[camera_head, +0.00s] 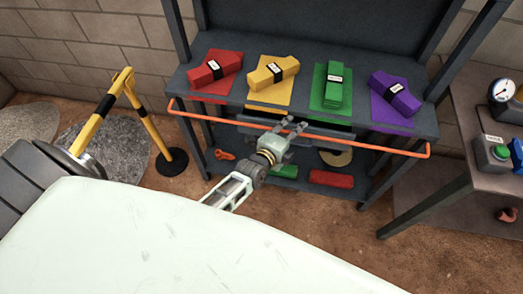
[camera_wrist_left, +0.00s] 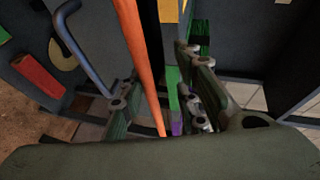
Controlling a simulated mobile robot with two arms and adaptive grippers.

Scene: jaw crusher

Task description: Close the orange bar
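The orange bar (camera_head: 352,142) is a long thin rail across the front of the dark workbench, with bent ends at both sides. My left gripper (camera_head: 289,124) is at the middle of the bar, its fingers reaching over it toward the bench. In the left wrist view the orange bar (camera_wrist_left: 138,55) runs between the two spread fingers of the left gripper (camera_wrist_left: 160,105). The fingers look open, with gaps beside the bar; contact cannot be told. My right gripper is in neither view.
The workbench (camera_head: 233,98) holds red (camera_head: 215,70), yellow (camera_head: 273,72), green (camera_head: 333,88) and purple (camera_head: 394,94) bundles. A red case (camera_head: 331,179) lies on its lower shelf. A yellow-black barrier (camera_head: 150,125) stands left; a side table (camera_head: 480,165) stands right.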

